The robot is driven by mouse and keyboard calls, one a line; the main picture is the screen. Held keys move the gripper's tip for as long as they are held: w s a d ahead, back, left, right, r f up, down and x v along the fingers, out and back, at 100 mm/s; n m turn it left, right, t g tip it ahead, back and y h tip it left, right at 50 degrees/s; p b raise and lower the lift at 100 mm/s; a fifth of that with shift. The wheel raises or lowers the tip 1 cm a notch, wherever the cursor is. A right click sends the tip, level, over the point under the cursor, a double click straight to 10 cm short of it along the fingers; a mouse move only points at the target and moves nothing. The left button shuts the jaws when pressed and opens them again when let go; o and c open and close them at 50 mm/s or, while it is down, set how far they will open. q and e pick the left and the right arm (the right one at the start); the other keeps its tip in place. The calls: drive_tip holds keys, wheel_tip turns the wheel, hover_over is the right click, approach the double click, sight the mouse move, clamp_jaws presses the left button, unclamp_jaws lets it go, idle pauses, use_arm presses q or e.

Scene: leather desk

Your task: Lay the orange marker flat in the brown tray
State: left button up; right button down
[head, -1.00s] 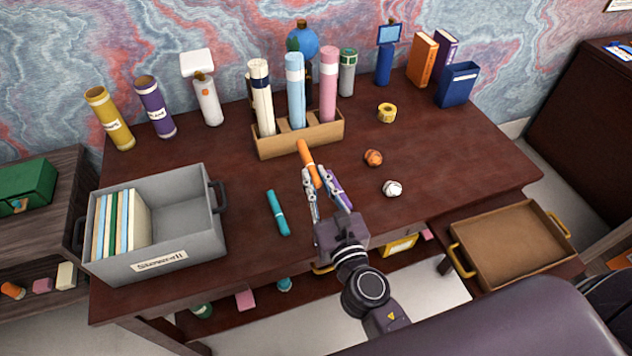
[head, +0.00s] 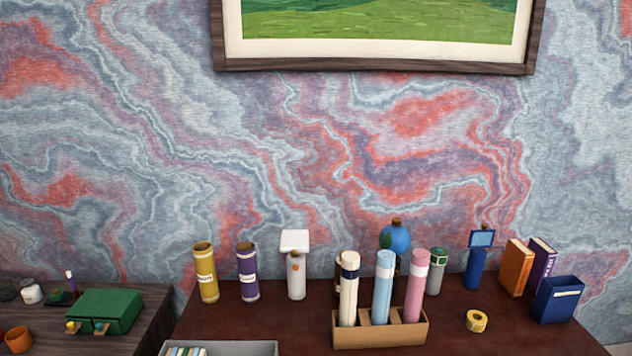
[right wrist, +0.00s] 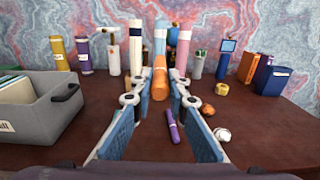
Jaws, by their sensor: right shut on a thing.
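The orange marker (right wrist: 160,84) stands out between the fingertips of my right gripper (right wrist: 160,92) in the right wrist view. The gripper is shut on it, and the marker points away from the camera. The head view now shows neither my right gripper nor the marker. The brown tray with yellow handles is in neither current view; a second ago it showed at the lower right of the head view, beside the desk. My left gripper is not in view.
A tan holder (head: 345,338) with tall rolls stands at the back of the desk. A grey bin (right wrist: 40,118) is on the left. A purple marker (right wrist: 172,127), a white crumpled ball (right wrist: 222,135) and an orange-brown ball (right wrist: 207,109) lie on the desk. A blue box (head: 558,300) stands at back right.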

drive_tip(key=w+a+f+p, duration=0.1)
drive_tip(key=w+a, duration=0.2)
drive_tip(key=w, duration=0.7)
drive_tip(key=shift+a+f+p, duration=0.2)
drive_tip(key=shift+f+p, duration=0.1)
drive_tip(key=shift+p, duration=0.05)
wheel_tip(320, 180, down, 15)
drive_tip(key=b, duration=1.1)
drive_tip(key=shift+r+b, duration=0.1)
drive_tip(key=shift+b, duration=0.25)
wheel_tip(320, 180, down, 4)
drive_tip(key=shift+f+b, duration=0.2)
drive_tip(key=shift+b, duration=1)
drive_tip(key=shift+w+f, duration=0.1)
drive_tip(key=shift+f, duration=0.15)
